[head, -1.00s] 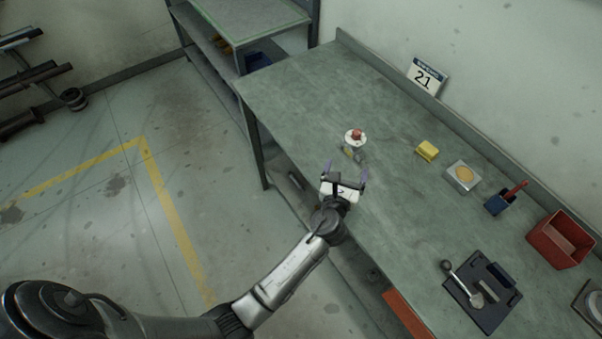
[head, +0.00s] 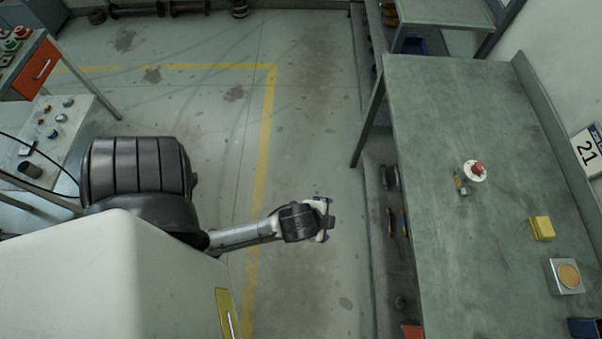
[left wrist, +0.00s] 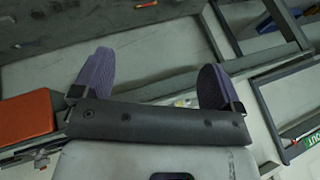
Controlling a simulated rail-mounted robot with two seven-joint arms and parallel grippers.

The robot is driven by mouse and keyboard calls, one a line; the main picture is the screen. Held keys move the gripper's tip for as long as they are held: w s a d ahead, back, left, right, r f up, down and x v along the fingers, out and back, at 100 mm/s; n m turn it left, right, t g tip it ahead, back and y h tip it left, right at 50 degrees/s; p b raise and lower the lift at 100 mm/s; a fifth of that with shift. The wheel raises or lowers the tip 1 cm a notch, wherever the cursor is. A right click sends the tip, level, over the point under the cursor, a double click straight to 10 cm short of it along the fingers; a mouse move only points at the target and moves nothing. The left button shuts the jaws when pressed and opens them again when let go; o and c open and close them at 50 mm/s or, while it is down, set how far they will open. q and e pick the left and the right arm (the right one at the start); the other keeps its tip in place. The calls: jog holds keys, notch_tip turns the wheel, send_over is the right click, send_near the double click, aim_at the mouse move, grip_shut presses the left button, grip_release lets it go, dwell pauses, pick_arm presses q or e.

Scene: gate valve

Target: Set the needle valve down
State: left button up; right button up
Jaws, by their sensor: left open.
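A small brass-and-grey fitting (head: 461,184), which looks like the needle valve, lies on the green workbench (head: 440,260) in the head view. It sits close beside a white round piece with a red top (head: 475,171); I cannot tell whether they touch. My left gripper (head: 329,218) is over the floor, left of the bench and well apart from the fitting. In the left wrist view its two purple fingers (left wrist: 155,68) are spread with nothing between them. My right gripper is in neither view.
A yellow block (head: 541,228) and a grey box with a tan round top (head: 567,276) stand farther along the bench. Open floor (head: 310,130) lies left of the bench, with a second worktable (head: 62,125) at far left.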

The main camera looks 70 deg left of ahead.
pick_arm(q)
jog(key=s+d+r+n+g+h, duration=0.1)
jog(key=s+d+n+g+h, duration=0.1)
jog(key=s+n, duration=0.2)
jog(key=s, duration=0.3)
jog(key=shift+s, duration=0.25)
